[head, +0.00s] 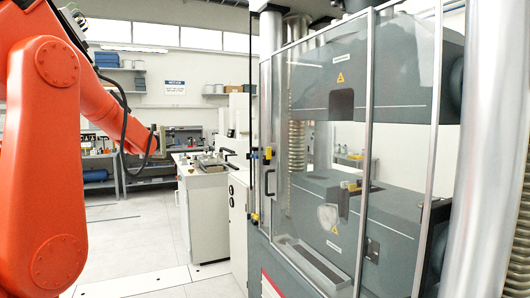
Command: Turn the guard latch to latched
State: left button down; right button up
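The testing machine's clear guard door (318,62) stands in front of the load frame, in a metal frame. A dark handle (268,183) is on its left edge. A small yellow and black part (268,154) sits just above the handle and looks like the guard latch. It is too small to tell which way it is turned. Another small yellow part (254,217) is lower on the same edge. Neither of my grippers shows in the head view, and nothing is seen touching the guard or the latch.
A large orange arm (42,150) fills the left side. Grey machine blocks (385,75) and a metal column (490,170) stand on the right. A white cabinet (210,215) and shelves are behind. Pale floor (130,235) is clear between arm and cabinet.

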aim_at(270, 152)
jog(key=u, duration=0.8)
jog(key=i, duration=0.55)
jog(key=u, duration=0.85)
jog(key=i, duration=1.95)
jog(key=z, duration=1.25)
jog(key=i, duration=0.85)
jog(key=z, duration=0.9)
